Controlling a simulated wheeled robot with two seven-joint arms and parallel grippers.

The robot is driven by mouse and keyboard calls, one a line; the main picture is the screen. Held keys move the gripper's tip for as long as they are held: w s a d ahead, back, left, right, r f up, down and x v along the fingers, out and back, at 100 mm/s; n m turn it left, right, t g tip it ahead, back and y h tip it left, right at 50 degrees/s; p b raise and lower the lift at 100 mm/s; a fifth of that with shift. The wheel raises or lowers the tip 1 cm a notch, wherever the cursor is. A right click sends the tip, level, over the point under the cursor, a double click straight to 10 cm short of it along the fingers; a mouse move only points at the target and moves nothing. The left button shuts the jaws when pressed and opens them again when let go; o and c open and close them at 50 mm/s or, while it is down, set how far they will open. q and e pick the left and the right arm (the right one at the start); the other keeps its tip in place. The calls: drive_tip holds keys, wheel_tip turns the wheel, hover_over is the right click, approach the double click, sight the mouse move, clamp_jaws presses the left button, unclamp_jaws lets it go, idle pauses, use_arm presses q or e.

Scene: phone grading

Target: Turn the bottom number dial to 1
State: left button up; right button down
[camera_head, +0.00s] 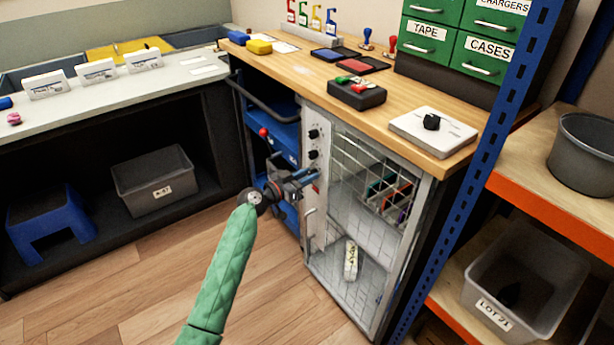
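A wire-fronted cabinet (375,200) stands under the wooden worktop. Its pale left-hand panel carries black round dials: an upper dial (313,133) and a lower dial (313,154). Their numbers are too small to read. My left gripper (312,178), at the end of the green-sleeved arm, is in front of the panel, just below the lower dial. It hides part of the panel there, so I cannot tell whether another dial is behind it. I cannot tell whether its fingers touch anything or how far apart they are. My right gripper is not in view.
The worktop (400,105) above holds a dark box (357,93) and a white plate with a black knob (432,123). A vertical handle (309,228) is on the cabinet's front. A blue post (490,150) and shelving stand right. Floor in front is clear.

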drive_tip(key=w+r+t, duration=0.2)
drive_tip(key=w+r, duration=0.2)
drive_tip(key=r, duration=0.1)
use_arm(q)
drive_tip(key=n, duration=0.8)
drive_tip(key=shift+w+a+r, duration=0.1)
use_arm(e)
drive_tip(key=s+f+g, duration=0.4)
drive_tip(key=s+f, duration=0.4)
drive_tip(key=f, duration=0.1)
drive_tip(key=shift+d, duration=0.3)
use_arm(q)
drive_tip(key=o, duration=1)
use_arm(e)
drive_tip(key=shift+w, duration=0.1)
